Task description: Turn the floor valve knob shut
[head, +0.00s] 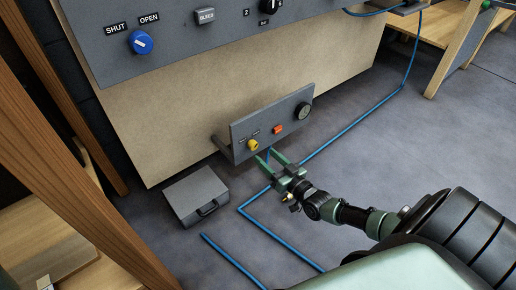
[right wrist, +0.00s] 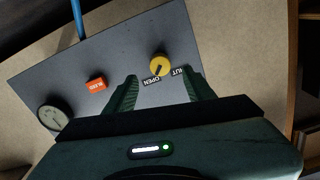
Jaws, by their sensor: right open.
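The yellow floor valve knob (head: 253,145) sits on the low grey panel (head: 240,130) near the floor. In the right wrist view the knob (right wrist: 160,65) shows a dark pointer mark that slants toward the OPEN label (right wrist: 151,80); the SHUT label (right wrist: 180,72) is beside it. My right gripper (head: 266,156) is open and empty, just in front of the knob and slightly low. In the right wrist view its fingers (right wrist: 160,84) are spread, with the knob beyond their tips and between them, apart from both. My left gripper is not in view.
An orange bleed button (head: 278,129) and a round gauge (head: 304,111) share the panel. Blue hoses (head: 345,124) run along the floor. A grey case (head: 196,196) stands left of the panel. A larger upper panel with a blue knob (head: 141,43) overhangs behind.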

